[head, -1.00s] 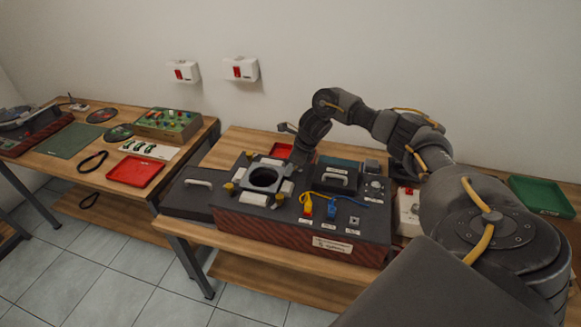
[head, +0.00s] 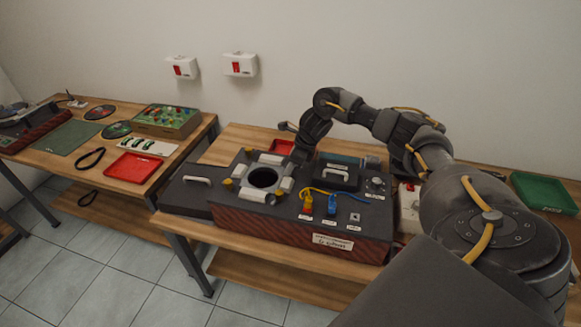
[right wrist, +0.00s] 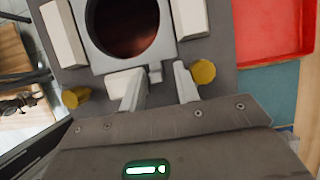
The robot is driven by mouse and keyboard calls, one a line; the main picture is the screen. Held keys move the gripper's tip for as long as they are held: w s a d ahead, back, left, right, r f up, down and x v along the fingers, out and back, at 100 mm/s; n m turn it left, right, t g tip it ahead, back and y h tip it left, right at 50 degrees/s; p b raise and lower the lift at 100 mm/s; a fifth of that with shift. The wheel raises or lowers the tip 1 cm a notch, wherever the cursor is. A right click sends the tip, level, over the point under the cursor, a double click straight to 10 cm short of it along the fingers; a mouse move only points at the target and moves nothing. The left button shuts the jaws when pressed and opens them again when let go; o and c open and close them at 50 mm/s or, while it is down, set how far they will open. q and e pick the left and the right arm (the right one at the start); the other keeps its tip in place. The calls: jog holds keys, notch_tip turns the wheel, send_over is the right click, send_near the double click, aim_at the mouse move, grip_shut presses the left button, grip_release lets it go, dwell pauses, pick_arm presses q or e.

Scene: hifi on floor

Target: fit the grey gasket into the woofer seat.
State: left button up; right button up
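The grey gasket (right wrist: 168,50) shows in the right wrist view as a pale grey ring with a small tab on its near side. It lies around the dark round opening of the woofer seat (right wrist: 122,22), between white blocks. In the head view the opening (head: 263,178) is on the left part of the hifi's top. I cannot tell whether the gasket is fully down. My right gripper (right wrist: 160,82) is open, its two fingers apart on either side of the tab, at the seat's edge. My left gripper is out of view.
Yellow knobs (right wrist: 203,71) stand near the seat's corners. A green tray (head: 545,192) is at far right.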

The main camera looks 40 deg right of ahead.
jog(key=shift+s+a+f, duration=0.25)
jog(key=shift+a, duration=0.05)
jog(key=shift+d+r, duration=0.1)
jog(key=shift+r, duration=0.1)
jog(key=b+v, duration=0.1)
jog(key=v, duration=1)
jog(key=shift+w+b, duration=0.25)
jog(key=shift+b, duration=0.1)
jog(key=shift+w+d, duration=0.1)
jog(key=shift+d, duration=0.1)
